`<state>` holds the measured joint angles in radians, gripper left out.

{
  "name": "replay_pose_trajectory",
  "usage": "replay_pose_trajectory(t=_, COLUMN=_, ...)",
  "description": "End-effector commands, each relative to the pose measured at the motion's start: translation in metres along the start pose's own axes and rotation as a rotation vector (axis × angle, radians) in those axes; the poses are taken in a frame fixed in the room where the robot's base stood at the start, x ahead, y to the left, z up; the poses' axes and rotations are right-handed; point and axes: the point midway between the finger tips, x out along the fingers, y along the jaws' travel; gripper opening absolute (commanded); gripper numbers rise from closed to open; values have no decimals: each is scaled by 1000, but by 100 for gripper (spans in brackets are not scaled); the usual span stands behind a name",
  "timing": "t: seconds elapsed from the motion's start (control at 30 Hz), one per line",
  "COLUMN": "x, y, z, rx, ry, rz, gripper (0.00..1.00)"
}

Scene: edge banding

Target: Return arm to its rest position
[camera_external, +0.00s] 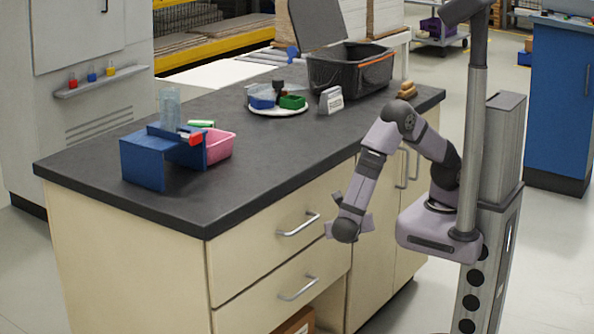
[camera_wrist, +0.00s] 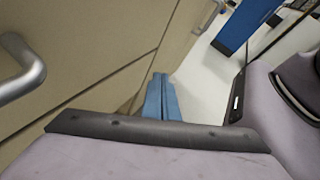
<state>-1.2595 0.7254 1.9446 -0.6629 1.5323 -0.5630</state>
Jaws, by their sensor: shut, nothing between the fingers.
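My arm is folded beside the front of the workbench, its wrist (camera_external: 345,229) hanging low in front of the drawers in the external view. My gripper (camera_wrist: 160,78) shows in the wrist view as two blue fingers lying together, shut and empty. Its fingers cannot be made out in the external view. The gripper is below the level of the dark worktop (camera_external: 255,182) and touches nothing that I can see.
Drawer handles (camera_external: 299,225) stick out near my wrist; one metal handle (camera_wrist: 22,68) is close in the wrist view. On the worktop are a blue stand (camera_external: 143,163), a pink bin (camera_external: 220,147), a white plate (camera_external: 277,112) and a black crate (camera_external: 340,76). A blue cabinet (camera_external: 560,105) stands behind.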

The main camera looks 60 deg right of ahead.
Motion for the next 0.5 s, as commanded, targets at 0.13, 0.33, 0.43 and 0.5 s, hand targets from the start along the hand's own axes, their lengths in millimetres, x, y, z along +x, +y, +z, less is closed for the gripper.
replay_pose_trajectory(t=0.13, x=50, y=-46, z=-7, rx=181, ry=243, rz=-304, gripper=0)
replay_pose_trajectory(t=0.33, x=84, y=-74, z=-19, rx=638, ry=522, rz=-567, gripper=0)
replay_pose_trajectory(t=0.43, x=93, y=-82, z=-25, rx=861, ry=618, rz=-691, gripper=0)
replay_pose_trajectory(t=0.5, x=97, y=-86, z=-27, rx=1007, ry=671, rz=-769, gripper=0)
